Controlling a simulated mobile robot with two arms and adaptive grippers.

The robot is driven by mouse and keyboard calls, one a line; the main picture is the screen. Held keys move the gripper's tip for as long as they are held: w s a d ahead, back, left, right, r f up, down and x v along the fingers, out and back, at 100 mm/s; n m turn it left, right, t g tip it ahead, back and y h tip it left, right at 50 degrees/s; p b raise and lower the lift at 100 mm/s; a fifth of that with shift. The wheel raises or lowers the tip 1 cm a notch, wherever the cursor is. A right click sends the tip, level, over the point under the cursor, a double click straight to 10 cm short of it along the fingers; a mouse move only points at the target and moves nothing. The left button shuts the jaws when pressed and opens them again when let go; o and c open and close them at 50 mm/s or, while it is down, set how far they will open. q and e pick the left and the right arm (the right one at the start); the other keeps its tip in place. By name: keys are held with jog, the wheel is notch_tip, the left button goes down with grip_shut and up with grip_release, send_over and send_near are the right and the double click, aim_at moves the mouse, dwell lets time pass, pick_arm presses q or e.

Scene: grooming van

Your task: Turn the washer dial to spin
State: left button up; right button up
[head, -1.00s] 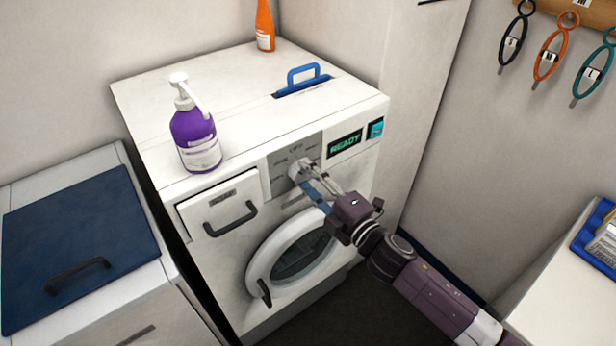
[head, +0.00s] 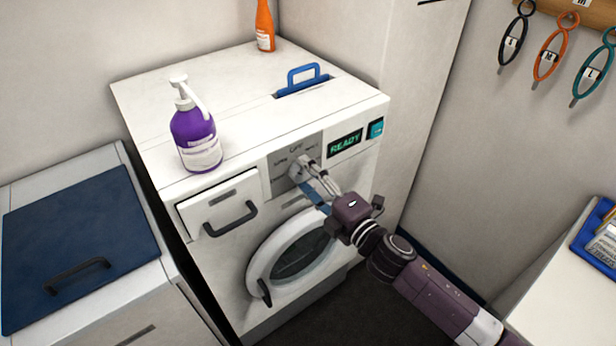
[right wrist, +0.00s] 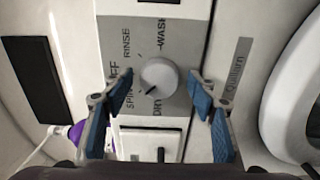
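The washer (head: 225,265) stands in the middle of the head view. Its round white dial (right wrist: 159,77) sits on a grey panel marked OFF, RINSE, WASH, SPIN and DRY; the dial also shows in the head view (head: 296,174), partly hidden by my gripper. In the right wrist view the dial's dark mark points to the lower left, near the SPIN and DRY labels; I cannot tell exactly which. My right gripper (right wrist: 161,84) is open, its blue-padded fingers on either side of the dial with visible gaps. My left gripper is not in view.
The washer display (head: 345,144) reads READY, with a teal button (head: 376,128) beside it. A purple pump bottle (head: 195,138), a blue handle (head: 303,77) and an orange bottle (head: 265,27) are on top. The round door (head: 258,272) is below the dial. A blue-lidded cabinet (head: 80,225) stands left.

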jog(key=v, duration=1.2)
dwell(0.5)
